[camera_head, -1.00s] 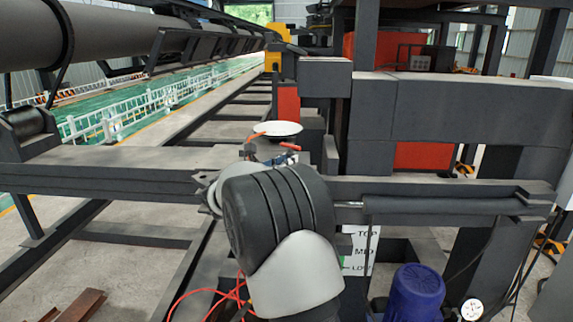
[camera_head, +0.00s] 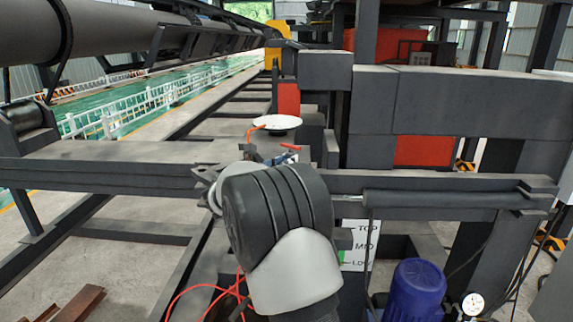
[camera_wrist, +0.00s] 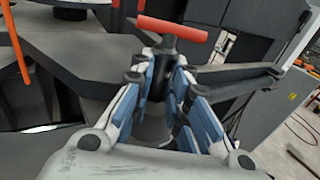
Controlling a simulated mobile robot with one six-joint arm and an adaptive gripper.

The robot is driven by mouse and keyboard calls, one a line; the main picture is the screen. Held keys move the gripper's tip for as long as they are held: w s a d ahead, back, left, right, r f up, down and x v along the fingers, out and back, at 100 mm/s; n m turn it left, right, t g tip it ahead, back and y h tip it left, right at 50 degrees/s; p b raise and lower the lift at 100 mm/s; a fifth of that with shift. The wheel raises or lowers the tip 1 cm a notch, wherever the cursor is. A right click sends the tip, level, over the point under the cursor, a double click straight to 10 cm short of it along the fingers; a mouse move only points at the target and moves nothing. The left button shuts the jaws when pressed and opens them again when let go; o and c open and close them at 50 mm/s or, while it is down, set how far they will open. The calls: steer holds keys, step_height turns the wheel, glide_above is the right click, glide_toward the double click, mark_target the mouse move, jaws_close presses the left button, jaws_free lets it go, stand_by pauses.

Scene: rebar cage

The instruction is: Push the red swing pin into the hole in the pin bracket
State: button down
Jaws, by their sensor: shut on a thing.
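The red swing pin shows in the wrist view as a red crossbar handle (camera_wrist: 172,28) on a black stem. My gripper (camera_wrist: 163,76), with blue and white fingers, is shut around the stem just below the handle. In the head view the red handle (camera_head: 291,146) sticks out just above my gripper (camera_head: 275,160), largely hidden behind my wrist. The lower end of the pin is hidden between the fingers. I cannot make out the pin bracket or its hole; dark steel plates (camera_wrist: 75,62) lie around and beyond the fingers.
An orange-red rod (camera_wrist: 19,48) stands at the left of the wrist view, and a white disc (camera_head: 277,122) lies behind the gripper. A long dark beam (camera_head: 90,170) crosses in front. A blue motor (camera_head: 415,290) and pressure gauge (camera_head: 471,306) sit at lower right.

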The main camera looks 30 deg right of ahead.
steer(key=shift+f, duration=0.35)
steer(key=c, duration=1.5)
jaws_free()
steer(key=shift+f, duration=0.1)
steer(key=shift+o, duration=0.2)
steer(key=shift+s+f, duration=0.1)
steer(key=shift+f, duration=0.1)
steer(key=shift+s+a, duration=0.1)
steer(key=shift+a, duration=0.45)
steer(key=r+v, duration=0.1)
steer(key=v, duration=1)
steer(key=shift+s+d, duration=0.1)
